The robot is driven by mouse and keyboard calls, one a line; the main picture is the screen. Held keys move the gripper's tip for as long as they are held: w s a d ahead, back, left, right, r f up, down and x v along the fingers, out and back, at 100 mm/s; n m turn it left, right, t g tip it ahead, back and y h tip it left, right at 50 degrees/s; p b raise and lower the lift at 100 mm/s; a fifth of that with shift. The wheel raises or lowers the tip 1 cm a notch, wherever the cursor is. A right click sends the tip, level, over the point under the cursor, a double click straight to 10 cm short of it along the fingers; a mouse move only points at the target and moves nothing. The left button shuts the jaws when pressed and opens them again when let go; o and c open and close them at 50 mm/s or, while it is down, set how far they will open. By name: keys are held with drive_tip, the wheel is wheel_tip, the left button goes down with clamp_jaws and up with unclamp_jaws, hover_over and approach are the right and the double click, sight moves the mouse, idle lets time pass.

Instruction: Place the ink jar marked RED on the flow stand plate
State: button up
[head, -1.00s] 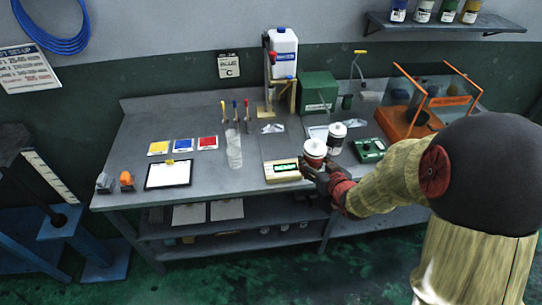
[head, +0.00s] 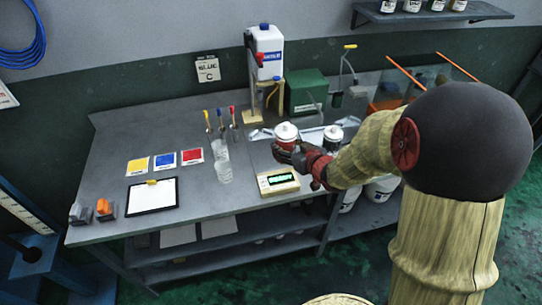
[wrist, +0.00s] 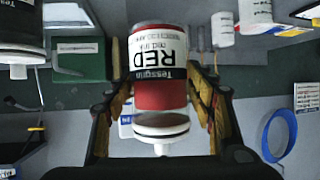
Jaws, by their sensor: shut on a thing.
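The jar marked RED (wrist: 160,62) has a red body, a white label and a white lid. It is between my gripper's fingers (wrist: 160,95). The wrist view is upside down, so the jar is upright. In the head view, the RED jar (head: 286,135) is above the bench, behind the small scale (head: 277,181). My gripper (head: 292,150) is shut on it from the front right. A wooden stand (head: 256,113) stands behind, by the white jug; I cannot tell for sure whether its base is the flow stand plate. A dark jar with a white lid (head: 333,138) is right of the RED jar.
The white jug (head: 266,52) and green box (head: 306,91) stand at the back. Clear beakers (head: 222,160) and colour cards (head: 164,161) are to the left, with a clipboard (head: 152,195) in front. Bare bench lies between the beakers and the scale.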

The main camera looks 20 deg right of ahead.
drive_tip(key=x, duration=0.2)
drive_tip(key=b+x, duration=0.1)
drive_tip(key=x, duration=0.1)
drive_tip(key=shift+w+a+f, duration=0.1)
drive_tip(key=shift+a, duration=0.3)
drive_tip(key=shift+w+a+f+b, duration=0.25)
drive_tip(key=shift+w+f+b, duration=0.45)
drive_tip(key=shift+f, duration=0.7)
drive_tip(key=shift+w+a+f+b, duration=0.25)
drive_tip(key=shift+w+f+b, duration=0.2)
drive_tip(key=shift+w+f, duration=0.65)
drive_tip(key=shift+w+a+f+b, duration=0.3)
drive_tip(key=shift+w+f+b, duration=0.25)
drive_tip(key=shift+f, duration=1.2)
drive_tip(key=shift+f, duration=0.15)
drive_tip(key=o, duration=1.4)
drive_tip(key=shift+s+f, duration=0.1)
drive_tip(key=shift+o, duration=0.6)
